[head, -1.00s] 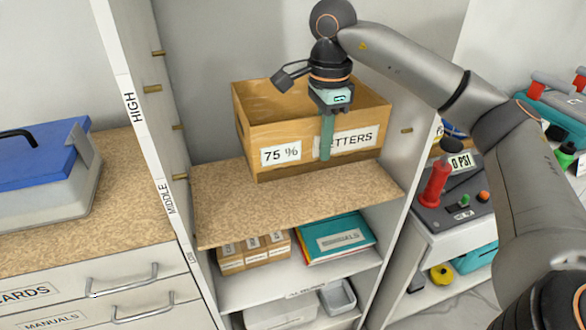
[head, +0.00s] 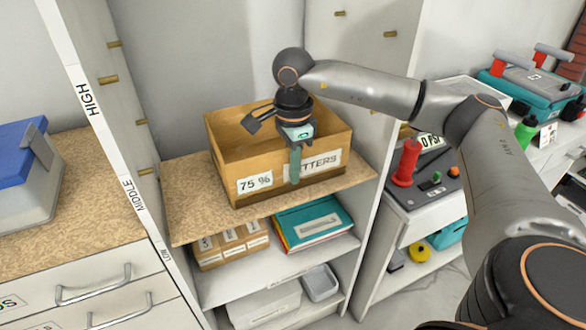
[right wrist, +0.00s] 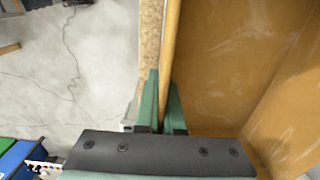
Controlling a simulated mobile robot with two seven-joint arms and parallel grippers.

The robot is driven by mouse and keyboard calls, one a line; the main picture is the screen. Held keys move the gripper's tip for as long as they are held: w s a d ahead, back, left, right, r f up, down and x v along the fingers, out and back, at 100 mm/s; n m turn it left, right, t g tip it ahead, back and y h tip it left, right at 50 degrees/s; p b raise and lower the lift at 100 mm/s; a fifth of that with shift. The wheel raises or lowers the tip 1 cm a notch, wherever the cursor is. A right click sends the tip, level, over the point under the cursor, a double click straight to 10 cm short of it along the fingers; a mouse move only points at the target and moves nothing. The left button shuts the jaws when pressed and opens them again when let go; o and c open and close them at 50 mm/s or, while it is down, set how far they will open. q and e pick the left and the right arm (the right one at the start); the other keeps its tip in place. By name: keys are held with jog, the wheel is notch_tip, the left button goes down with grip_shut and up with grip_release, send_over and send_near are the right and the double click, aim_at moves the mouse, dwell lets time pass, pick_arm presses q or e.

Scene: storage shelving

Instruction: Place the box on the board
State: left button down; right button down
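The brown open box (head: 277,187), labelled "75 %" and "LETTERS", is upright over the speckled board (head: 188,208) in the tall shelving unit. I cannot tell whether its underside touches the board. My right gripper (head: 294,176) points down at the box's front wall, with one green finger outside it. In the right wrist view the fingers (right wrist: 161,95) are closed on the thin box wall, with the box's bare inside (right wrist: 225,70) to the right and a strip of board (right wrist: 150,45) to the left. My left gripper is not in view.
Small cartons (head: 232,243) and coloured folders (head: 312,222) lie on the shelf below the board. White side panels with brass pegs (head: 108,80) bound the unit left and right. A bare strip of board lies in front of the box.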

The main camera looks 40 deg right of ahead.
jog(key=shift+f, duration=0.15)
jog(key=c, duration=1)
grip_release()
jog(key=shift+c, duration=0.2)
jog(key=shift+r, duration=0.3)
notch_tip(320, 180, up, 12)
jog(key=shift+f+p, duration=0.1)
jog(key=shift+p, duration=0.55)
